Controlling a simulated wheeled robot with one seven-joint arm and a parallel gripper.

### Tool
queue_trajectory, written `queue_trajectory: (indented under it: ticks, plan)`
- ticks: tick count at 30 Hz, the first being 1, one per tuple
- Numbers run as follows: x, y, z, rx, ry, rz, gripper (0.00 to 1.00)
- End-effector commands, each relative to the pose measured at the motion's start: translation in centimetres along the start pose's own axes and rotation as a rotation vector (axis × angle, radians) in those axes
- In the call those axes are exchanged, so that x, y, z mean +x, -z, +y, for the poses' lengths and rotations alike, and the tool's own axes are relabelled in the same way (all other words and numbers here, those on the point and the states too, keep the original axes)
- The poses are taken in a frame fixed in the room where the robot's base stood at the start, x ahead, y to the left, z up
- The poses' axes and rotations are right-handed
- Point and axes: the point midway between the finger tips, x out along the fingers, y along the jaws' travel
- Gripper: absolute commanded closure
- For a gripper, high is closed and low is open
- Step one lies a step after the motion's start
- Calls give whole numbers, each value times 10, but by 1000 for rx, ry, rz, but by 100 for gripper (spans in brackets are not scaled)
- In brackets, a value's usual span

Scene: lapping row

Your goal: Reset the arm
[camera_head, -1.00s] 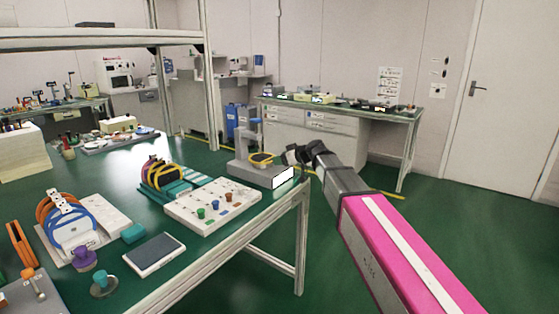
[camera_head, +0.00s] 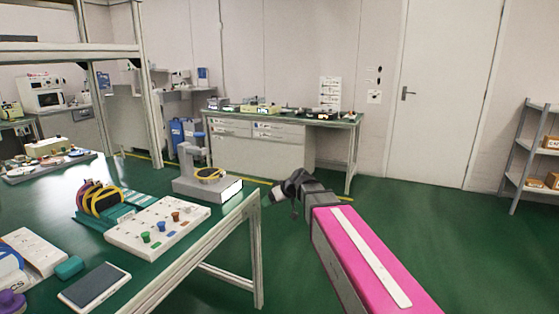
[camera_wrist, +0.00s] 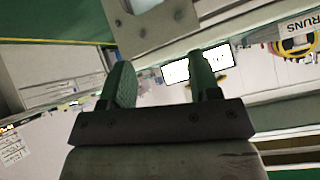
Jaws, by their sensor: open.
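My gripper (camera_wrist: 160,78) is open in the wrist view, its two green-padded fingers apart with nothing held between them. In the head view my pink and grey arm reaches out from the lower right, and its dark end (camera_head: 284,191) is small and just right of the green table's far right corner. It appears clear of the table, though the exact gap is hard to tell. The wrist view is strongly tilted. A bright white panel (camera_wrist: 190,68) shows beyond the fingers.
The green table (camera_head: 150,180) holds a grey stand (camera_head: 196,186) with a yellow ring, a white board (camera_head: 158,226) with coloured knobs and a ring rack (camera_head: 100,203). A bench (camera_head: 290,121) stands behind. A door (camera_head: 445,95) and shelf (camera_head: 530,155) are right. Green floor is open at right.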

Motion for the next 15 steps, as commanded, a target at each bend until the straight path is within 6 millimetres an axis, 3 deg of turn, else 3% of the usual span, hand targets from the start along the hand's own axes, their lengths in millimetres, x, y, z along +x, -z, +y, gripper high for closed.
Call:
queue_trajectory:
  ticks: [1, 9, 12, 15]
  plan:
    - [-3, -37, 7, 66, -28, -63, 43]
    - [-31, -207, 42, 438, -245, -392, 43]
    - [-48, -263, 47, 567, -344, -495, 43]
    - [-63, -307, 49, 668, -434, -575, 43]
